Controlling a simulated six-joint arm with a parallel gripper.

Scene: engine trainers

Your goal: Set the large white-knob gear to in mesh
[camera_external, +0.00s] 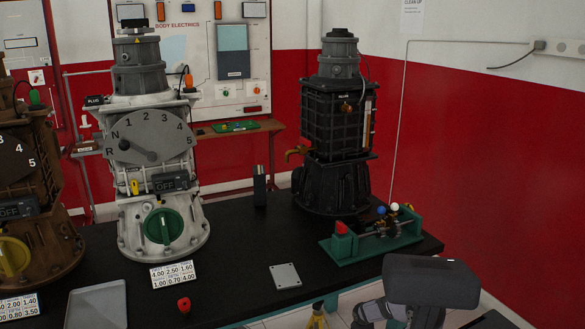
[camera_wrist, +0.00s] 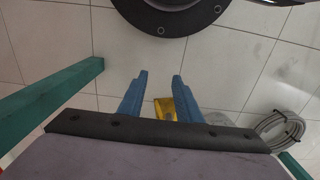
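A small green gear stand (camera_external: 372,245) sits near the right front corner of the black bench. Small knobs stand up from it: a white knob (camera_external: 394,207), a blue one (camera_external: 381,210) and a reddish one. The gear under the white knob is dark and too small to tell whether its teeth mesh. My gripper (camera_wrist: 159,80) shows in the wrist view with two blue fingers spread apart and nothing between them. My arm's dark grey end is at the lower right of the external view, in front of the stand and apart from it in the picture; the fingers are hidden there. The wrist view does not show the gear stand.
A black engine trainer (camera_external: 335,145) stands behind the stand, and a white one (camera_external: 160,170) stands to the left. A metal plate (camera_external: 285,276) and a red part (camera_external: 184,305) lie on the bench. The wrist view shows floor tiles, green beams (camera_wrist: 50,100) and coiled hose (camera_wrist: 279,128).

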